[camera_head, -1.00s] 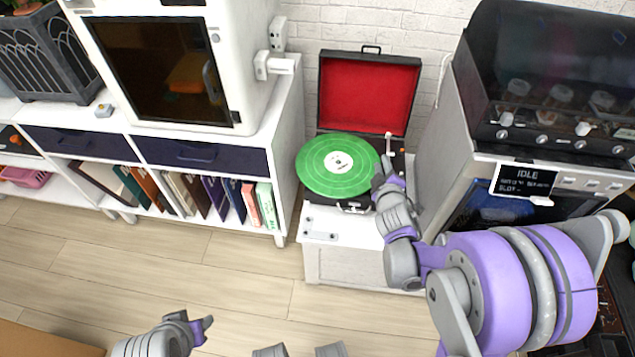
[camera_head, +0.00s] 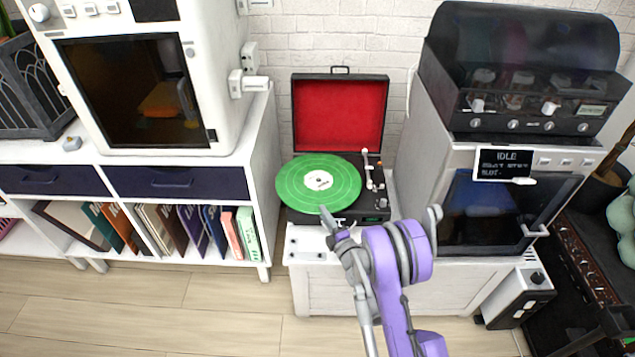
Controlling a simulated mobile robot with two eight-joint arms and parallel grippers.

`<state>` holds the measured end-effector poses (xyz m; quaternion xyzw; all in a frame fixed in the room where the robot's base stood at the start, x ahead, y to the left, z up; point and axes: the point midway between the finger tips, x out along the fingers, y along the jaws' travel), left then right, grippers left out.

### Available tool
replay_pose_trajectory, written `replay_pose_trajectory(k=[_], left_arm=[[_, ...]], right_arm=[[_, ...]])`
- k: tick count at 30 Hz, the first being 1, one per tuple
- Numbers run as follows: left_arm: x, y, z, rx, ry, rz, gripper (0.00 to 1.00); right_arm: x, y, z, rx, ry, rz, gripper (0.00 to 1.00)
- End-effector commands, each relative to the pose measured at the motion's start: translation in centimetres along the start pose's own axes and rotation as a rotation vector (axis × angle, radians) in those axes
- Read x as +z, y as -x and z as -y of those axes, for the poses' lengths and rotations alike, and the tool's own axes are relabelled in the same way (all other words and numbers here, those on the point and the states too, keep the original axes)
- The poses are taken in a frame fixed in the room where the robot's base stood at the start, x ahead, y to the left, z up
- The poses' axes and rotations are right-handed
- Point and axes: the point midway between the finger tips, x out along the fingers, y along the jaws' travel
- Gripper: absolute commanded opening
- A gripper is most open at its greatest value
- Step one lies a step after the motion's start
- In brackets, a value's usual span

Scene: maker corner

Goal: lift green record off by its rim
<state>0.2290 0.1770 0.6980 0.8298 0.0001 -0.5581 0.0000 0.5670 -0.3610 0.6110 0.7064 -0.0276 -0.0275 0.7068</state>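The green record (camera_head: 291,184) with a white label lies on the open black record player (camera_head: 376,205), whose red-lined lid (camera_head: 338,113) stands up behind it. The record looks flat and overhangs the player's left side slightly. The tonearm (camera_head: 367,170) is to the right of the record. My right gripper (camera_head: 327,217) is at the record's front rim, its fingertip overlapping or just below the edge in the picture. I cannot tell whether it touches the rim or how far the fingers are apart. My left gripper is out of view.
The player stands on a white cabinet (camera_head: 335,291). A white shelf unit (camera_head: 264,182) with record sleeves (camera_head: 196,228) and a white boxy machine (camera_head: 232,45) is close on the left. A grey machine with a display (camera_head: 504,165) is close on the right. Floor is clear in front left.

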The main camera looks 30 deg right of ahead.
Motion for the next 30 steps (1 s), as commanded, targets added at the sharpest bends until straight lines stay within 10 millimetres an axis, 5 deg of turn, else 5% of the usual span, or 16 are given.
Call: replay_pose_trajectory(k=[13,21,26,30], left_arm=[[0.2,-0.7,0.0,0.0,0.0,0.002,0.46],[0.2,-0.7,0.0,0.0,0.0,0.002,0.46],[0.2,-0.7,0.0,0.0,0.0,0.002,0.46],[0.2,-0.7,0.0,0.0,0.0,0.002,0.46]], right_arm=[[0.1,-5.2,0.3,0.0,0.0,0.0,0.24],[0.2,-5.6,0.3,0.0,0.0,0.001,0.24],[0.2,-5.6,0.3,0.0,0.0,0.001,0.0],[0.2,-5.6,0.3,0.0,0.0,0.001,0.0]])
